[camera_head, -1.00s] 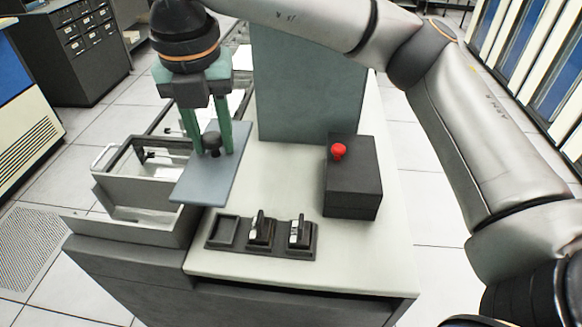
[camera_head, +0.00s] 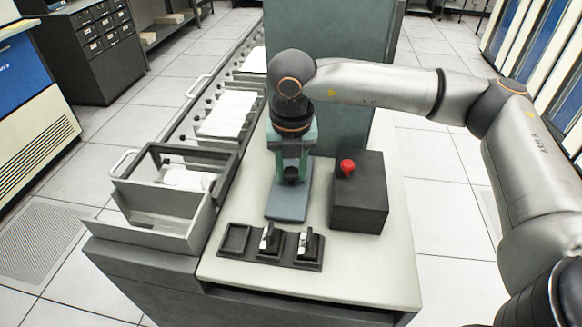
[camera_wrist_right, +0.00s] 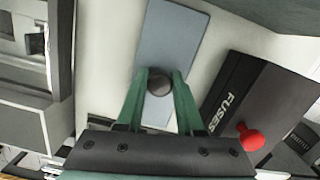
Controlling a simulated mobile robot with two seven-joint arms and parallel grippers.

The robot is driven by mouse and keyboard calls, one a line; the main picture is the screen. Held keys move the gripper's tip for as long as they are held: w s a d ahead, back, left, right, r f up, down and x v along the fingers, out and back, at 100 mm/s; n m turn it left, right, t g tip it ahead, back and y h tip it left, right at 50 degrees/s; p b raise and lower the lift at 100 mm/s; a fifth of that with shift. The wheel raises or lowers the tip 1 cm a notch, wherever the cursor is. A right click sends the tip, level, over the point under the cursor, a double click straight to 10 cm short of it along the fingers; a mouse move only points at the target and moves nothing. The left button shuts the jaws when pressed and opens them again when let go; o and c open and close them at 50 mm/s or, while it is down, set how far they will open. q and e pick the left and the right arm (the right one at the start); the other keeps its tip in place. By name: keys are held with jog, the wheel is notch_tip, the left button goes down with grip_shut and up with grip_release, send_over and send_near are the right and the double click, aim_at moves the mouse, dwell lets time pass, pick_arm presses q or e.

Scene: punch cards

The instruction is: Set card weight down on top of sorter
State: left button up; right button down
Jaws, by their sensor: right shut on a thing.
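The card weight (camera_head: 287,207) is a flat blue-grey plate with a round black knob. It is over the cream top of the sorter (camera_head: 240,272), between the switch panel and the tall grey-green panel. I cannot tell whether the plate touches the top or hangs just above it. My right gripper (camera_head: 291,176) points down and is shut on the knob. In the right wrist view the green fingers (camera_wrist_right: 157,90) flank the knob, and the plate (camera_wrist_right: 170,45) extends beyond them. My left gripper is not in view.
A black fuse box (camera_head: 361,205) with a red button (camera_head: 347,167) stands close to the right of the weight. A switch panel (camera_head: 270,246) lies in front. An open card tray (camera_head: 157,224) is at the left. A tall grey-green panel (camera_head: 345,125) rises behind.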

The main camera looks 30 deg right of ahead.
aim_at(291, 179)
jog(key=shift+f, duration=0.2)
jog(key=shift+f+b, duration=0.2)
jog(key=shift+b, duration=0.1)
jog(key=c, duration=0.5)
grip_release()
jog(key=shift+c, duration=0.2)
jog(key=shift+r, duration=0.1)
notch_tip(291, 179, up, 12)
jog(key=s+b, duration=0.1)
jog(key=shift+s+a, duration=0.2)
jog(key=shift+a, duration=0.15)
